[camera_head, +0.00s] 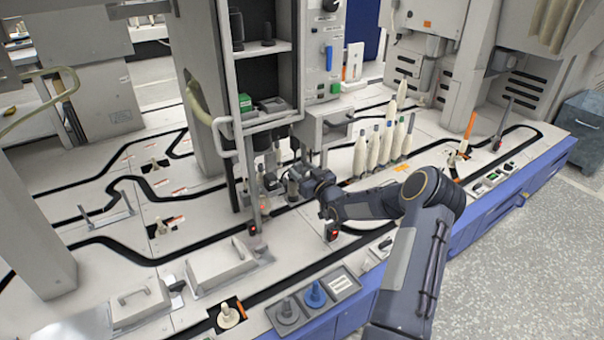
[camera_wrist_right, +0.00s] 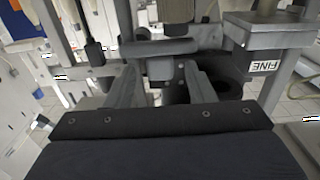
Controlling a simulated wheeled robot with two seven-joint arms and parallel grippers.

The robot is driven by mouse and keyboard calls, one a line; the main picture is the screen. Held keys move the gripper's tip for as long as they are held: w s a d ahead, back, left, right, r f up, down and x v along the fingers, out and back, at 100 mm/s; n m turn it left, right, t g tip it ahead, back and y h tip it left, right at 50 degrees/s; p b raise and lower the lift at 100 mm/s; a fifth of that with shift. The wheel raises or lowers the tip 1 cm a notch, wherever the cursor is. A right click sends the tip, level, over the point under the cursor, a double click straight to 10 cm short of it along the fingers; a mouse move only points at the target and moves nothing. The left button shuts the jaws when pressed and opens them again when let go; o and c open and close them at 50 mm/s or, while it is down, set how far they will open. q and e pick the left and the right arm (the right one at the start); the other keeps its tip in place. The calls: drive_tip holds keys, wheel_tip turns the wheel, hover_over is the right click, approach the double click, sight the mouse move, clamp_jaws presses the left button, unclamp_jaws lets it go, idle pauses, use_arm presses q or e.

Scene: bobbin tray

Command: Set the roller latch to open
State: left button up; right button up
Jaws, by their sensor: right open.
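My right arm reaches in from the lower right of the head view. Its gripper (camera_head: 287,180) is at the lower part of the grey machine frame. In the right wrist view the gripper (camera_wrist_right: 160,88) is open, its two fingers apart. A grey rounded bar (camera_wrist_right: 158,47), which looks like the roller latch, lies across just beyond the fingertips, with a small grey block below its middle. I cannot tell whether it touches the fingers or how the latch is set. In the head view the latch is too small and hidden to make out. My left gripper is not in view.
The machine's upright frame (camera_head: 232,150) stands close to my right gripper. Several pale bobbins (camera_head: 375,150) stand to its right. A plate marked FINE (camera_wrist_right: 265,67) is at the right in the wrist view. A tray with a blue peg (camera_head: 314,295) sits at the front edge.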

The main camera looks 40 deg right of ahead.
drive_tip(key=shift+w, duration=0.2)
clamp_jaws()
idle(0.3)
